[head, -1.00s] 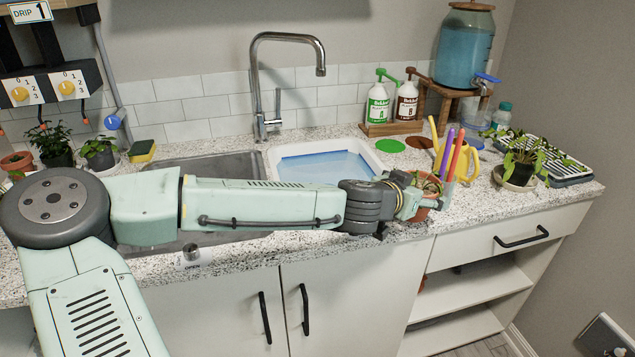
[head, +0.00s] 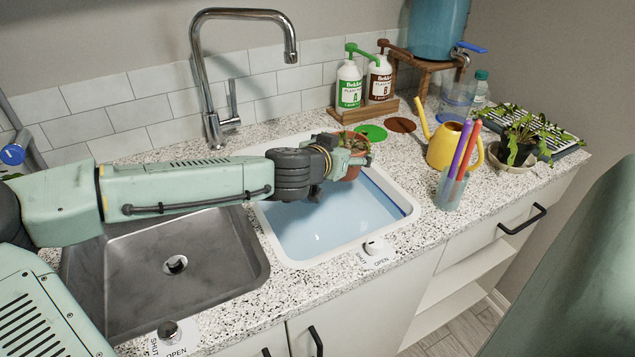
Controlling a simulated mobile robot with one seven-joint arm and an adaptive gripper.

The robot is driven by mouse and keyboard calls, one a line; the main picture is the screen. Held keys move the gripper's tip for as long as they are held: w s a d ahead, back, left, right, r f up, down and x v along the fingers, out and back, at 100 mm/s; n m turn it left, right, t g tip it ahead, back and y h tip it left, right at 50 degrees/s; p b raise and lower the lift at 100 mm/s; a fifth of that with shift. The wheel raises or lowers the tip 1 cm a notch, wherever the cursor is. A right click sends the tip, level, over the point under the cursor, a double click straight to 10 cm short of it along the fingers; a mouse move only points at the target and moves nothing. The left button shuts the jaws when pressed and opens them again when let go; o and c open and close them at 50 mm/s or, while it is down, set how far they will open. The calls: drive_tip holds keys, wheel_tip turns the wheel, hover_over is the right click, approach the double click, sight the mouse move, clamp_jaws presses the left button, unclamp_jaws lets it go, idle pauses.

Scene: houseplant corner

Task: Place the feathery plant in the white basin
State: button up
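My gripper (head: 332,158) is shut on a terracotta pot (head: 352,164). The pot is held roughly upright over the far right part of the white basin (head: 322,255). Some leaves of its plant (head: 352,141) show above the pot's rim. The gripper and the small size hide whether the foliage is feathery. The white basin is set in the counter and holds bluish water; nothing stands in its visible part. My arm crosses its far left side and hides some of it.
A metal sink (head: 215,285) lies left of the basin, with a tall faucet (head: 215,75) behind. Pump bottles (head: 350,85), a yellow watering can (head: 445,147), a pen cup (head: 450,190) and a leafy plant (head: 515,140) stand behind and to the right. Drain knobs (head: 375,246) sit in front.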

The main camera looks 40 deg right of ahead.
wheel_tip(320, 180, down, 9)
drive_tip(key=shift+s+r+p, duration=0.1)
drive_tip(key=shift+p, duration=0.4)
drive_tip(key=shift+f, duration=0.25)
drive_tip(key=o, duration=1.6)
drive_tip(key=shift+c, duration=0.2)
drive_tip(key=shift+r, duration=0.25)
drive_tip(key=b+v, duration=0.1)
drive_tip(key=v, duration=0.5)
drive_tip(key=shift+a+b, duration=0.2)
drive_tip(key=shift+b, duration=0.15)
drive_tip(key=shift+s+a+r, duration=0.25)
drive_tip(key=shift+s+a, duration=0.05)
drive_tip(key=shift+a, duration=0.15)
